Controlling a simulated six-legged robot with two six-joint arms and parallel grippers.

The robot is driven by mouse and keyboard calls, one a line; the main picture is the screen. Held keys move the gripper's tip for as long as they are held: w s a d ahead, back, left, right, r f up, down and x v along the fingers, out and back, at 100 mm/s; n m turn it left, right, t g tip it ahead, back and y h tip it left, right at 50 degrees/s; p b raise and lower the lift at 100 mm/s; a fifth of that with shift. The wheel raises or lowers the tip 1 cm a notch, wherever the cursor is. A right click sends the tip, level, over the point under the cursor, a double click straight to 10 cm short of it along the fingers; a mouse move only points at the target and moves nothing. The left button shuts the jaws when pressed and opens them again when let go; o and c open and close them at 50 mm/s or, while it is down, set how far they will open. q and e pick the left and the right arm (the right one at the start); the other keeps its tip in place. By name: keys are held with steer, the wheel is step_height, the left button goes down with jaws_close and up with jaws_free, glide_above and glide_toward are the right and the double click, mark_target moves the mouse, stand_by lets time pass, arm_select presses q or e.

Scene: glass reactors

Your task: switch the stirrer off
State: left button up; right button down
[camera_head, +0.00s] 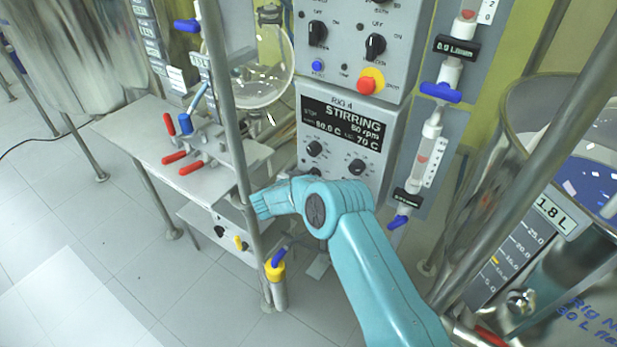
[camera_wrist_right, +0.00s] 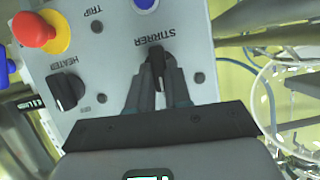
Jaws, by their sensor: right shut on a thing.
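In the right wrist view my right gripper (camera_wrist_right: 158,92) is shut on the black STIRRER knob (camera_wrist_right: 157,65) of a grey panel seen upside down. The fingers cover part of the knob. In the head view the upper grey panel (camera_head: 345,75) carries two black knobs, the left one (camera_head: 317,33) and the right one (camera_head: 375,45). No gripper shows on either, so I cannot tell if it is the same panel. The display (camera_head: 340,122) below, marked RIG 4, reads STIRRING. My left gripper is not in view.
The HEATER knob (camera_wrist_right: 68,92) and red button (camera_wrist_right: 30,28) sit beside the gripped knob. In the head view a teal arm (camera_head: 370,255) crosses in front, close to a metal post (camera_head: 228,110). A shelf with red-handled clamps (camera_head: 180,158) stands left; a glass vessel (camera_head: 262,70) hangs behind.

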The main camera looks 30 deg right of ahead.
steer(key=shift+n, duration=0.3)
stand_by(0.4)
steer(key=c, duration=1.1)
jaws_free()
steer(key=shift+o, duration=0.2)
steer(key=v, duration=1.6)
steer(key=shift+w+a, duration=0.15)
steer(key=shift+a, duration=0.15)
